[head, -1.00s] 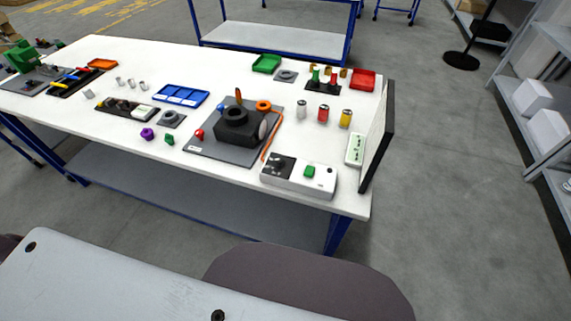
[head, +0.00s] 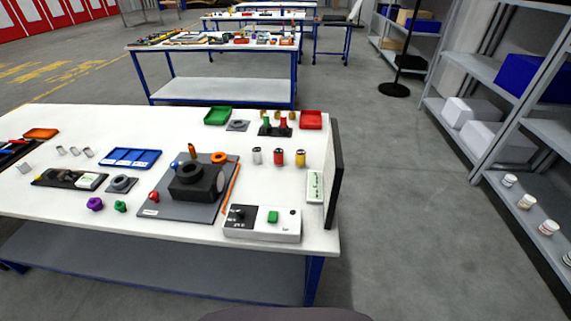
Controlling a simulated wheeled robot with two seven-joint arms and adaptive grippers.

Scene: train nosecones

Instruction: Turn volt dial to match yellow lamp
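A white control box (head: 262,232) lies at the front right corner of the white table. It has a black panel with a dark dial (head: 238,213) at its left end, a green button (head: 272,217) in the middle and a small dark spot at its right. The dial's marks and pointer are too small to read. A yellow cylinder with a pale top (head: 301,159) stands behind the box, beside a red cylinder (head: 278,157) and a white one (head: 257,156). I cannot tell whether any of these is the lamp. Neither gripper is in view.
A dark upright panel (head: 335,175) stands at the table's right edge, with a pale green-marked strip (head: 315,186) beside it. A grey plate (head: 160,212) with a black block (head: 197,182) lies left of the box. Open floor (head: 410,220) lies right of the table.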

